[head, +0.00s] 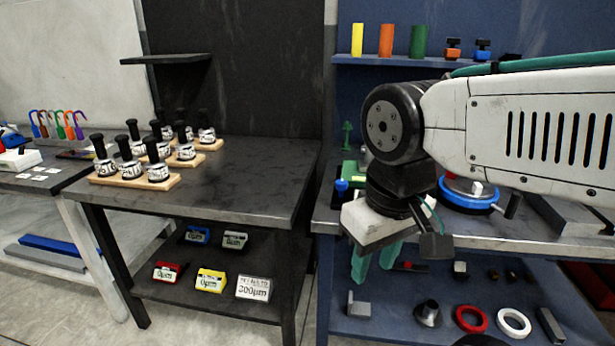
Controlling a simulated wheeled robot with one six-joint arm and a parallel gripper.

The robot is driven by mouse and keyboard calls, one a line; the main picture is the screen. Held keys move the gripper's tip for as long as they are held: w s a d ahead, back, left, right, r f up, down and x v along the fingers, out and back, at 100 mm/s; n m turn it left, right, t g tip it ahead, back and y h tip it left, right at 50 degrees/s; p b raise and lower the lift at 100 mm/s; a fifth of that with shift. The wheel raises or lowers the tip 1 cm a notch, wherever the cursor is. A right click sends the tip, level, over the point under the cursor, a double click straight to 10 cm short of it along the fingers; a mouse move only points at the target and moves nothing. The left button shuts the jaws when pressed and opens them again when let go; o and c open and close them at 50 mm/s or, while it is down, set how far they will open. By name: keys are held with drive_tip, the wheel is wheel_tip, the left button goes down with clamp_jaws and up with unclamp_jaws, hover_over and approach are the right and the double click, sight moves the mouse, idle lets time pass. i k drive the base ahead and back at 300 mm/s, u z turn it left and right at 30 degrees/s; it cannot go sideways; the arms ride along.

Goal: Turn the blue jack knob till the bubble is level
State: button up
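A small blue knob (341,185) shows at the left end of the right-hand bench, just left of my arm's wrist. I take it for the jack knob, but most of what it belongs to is hidden behind my wrist. A green part (352,168) stands beside it. I cannot make out a bubble level. My gripper (376,262) points down in front of the bench's front edge, below and to the right of the blue knob. Its two teal fingers are apart with nothing visible between them.
A round device with a blue ring (468,203) sits right of my wrist on the bench (500,236). The lower shelf holds a red ring (471,319), a white ring (513,322) and small parts. The left bench (250,190) holds several black-handled stamps and has free room at right.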

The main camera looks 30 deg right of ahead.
sight(341, 184)
drive_tip(key=z, duration=0.4)
drive_tip(key=i, duration=0.85)
drive_tip(key=z, duration=0.85)
